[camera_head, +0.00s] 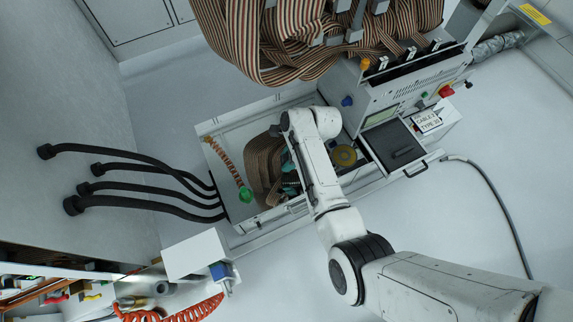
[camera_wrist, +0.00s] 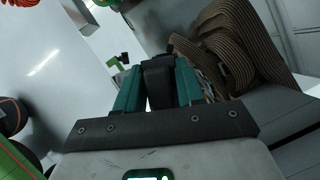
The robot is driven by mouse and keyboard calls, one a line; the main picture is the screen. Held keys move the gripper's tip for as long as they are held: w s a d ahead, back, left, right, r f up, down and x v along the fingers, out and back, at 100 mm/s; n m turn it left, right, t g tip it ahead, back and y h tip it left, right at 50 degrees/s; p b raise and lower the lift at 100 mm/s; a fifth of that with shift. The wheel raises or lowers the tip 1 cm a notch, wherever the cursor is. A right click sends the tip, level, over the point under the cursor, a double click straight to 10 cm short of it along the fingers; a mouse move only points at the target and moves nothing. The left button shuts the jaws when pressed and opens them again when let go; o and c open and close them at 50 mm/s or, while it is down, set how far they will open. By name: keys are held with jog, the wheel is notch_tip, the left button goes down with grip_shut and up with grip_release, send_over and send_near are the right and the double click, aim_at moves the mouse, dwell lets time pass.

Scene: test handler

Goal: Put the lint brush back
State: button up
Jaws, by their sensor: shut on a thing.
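My gripper (camera_wrist: 158,78) has two teal fingers, shut on a dark, blocky thing in the wrist view, which I take to be the lint brush (camera_wrist: 158,88). Only part of the brush shows; the rest is hidden by the fingers and the gripper body. In the head view my gripper (camera_head: 290,182) shows as a bit of teal beside my arm, over the open machine tray (camera_head: 228,150). The brush cannot be made out there.
A brown striped ribbon cable (camera_head: 262,170) lies in the tray close beside my gripper. A yellow-brown disc (camera_head: 344,156) and a black panel (camera_head: 393,146) are to the right. Black hoses (camera_head: 140,205) stick out left.

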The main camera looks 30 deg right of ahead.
aim_at(286, 157)
jog(key=shift+w+d+f+b, duration=0.15)
jog(key=shift+w+f+b, duration=0.45)
jog(key=shift+f, duration=0.2)
jog(key=shift+w+d+f+b, duration=0.15)
jog(key=shift+w+f+b, duration=0.4)
jog(key=shift+f, duration=0.2)
notch_tip(286, 157, down, 3)
jog(key=shift+r+b, duration=0.1)
jog(key=shift+b, duration=0.6)
jog(key=shift+r, duration=0.1)
jog(key=o, duration=0.9)
jog(key=shift+o, duration=0.2)
jog(key=p+v, duration=0.6)
jog(key=v, duration=0.6)
jog(key=shift+p, duration=0.4)
